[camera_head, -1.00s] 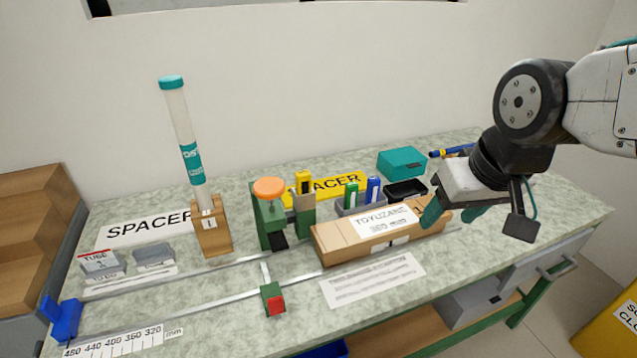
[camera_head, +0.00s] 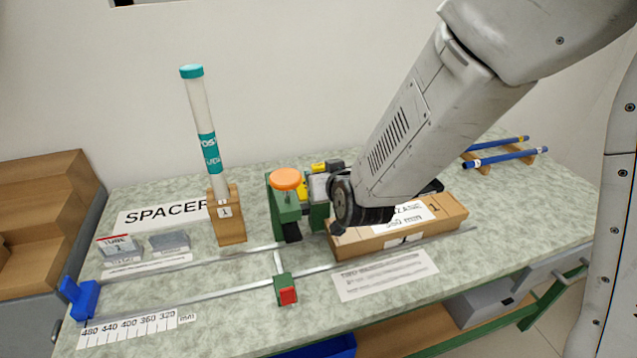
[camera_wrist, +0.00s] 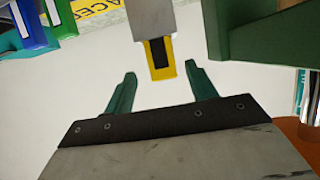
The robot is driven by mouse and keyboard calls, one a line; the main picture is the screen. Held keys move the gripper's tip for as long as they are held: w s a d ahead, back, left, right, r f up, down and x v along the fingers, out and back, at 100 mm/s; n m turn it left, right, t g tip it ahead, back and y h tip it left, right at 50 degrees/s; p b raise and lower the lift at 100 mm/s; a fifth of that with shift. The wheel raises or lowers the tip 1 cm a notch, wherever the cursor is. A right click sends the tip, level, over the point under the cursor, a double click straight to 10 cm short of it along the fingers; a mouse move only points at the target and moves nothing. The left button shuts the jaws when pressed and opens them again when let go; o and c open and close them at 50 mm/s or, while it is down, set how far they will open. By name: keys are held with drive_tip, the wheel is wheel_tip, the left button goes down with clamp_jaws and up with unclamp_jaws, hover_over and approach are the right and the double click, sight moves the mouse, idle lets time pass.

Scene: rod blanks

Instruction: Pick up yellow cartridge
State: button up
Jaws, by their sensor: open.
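The yellow cartridge (camera_wrist: 161,74) shows in the wrist view as a yellow end with a black face, just ahead of a grey block-like part. My gripper (camera_wrist: 160,70) is open, with its two green fingers apart and the cartridge in line with the gap between their tips. I cannot tell whether the fingers touch it. In the head view only a small yellow part of the cartridge (camera_head: 318,168) shows, beside my wrist. My arm hides most of the gripper there.
A green stand with an orange knob (camera_head: 286,179) is close on the left. A tall tube in a wooden block (camera_head: 226,218) stands further left. A long cardboard box (camera_head: 440,218) lies under my arm. Green and blue items (camera_wrist: 28,25) show at the wrist view's upper left.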

drive_tip(key=x, duration=0.5)
drive_tip(key=shift+w+a, duration=0.2)
drive_tip(key=c, duration=1.1)
drive_tip(key=shift+o, duration=0.2)
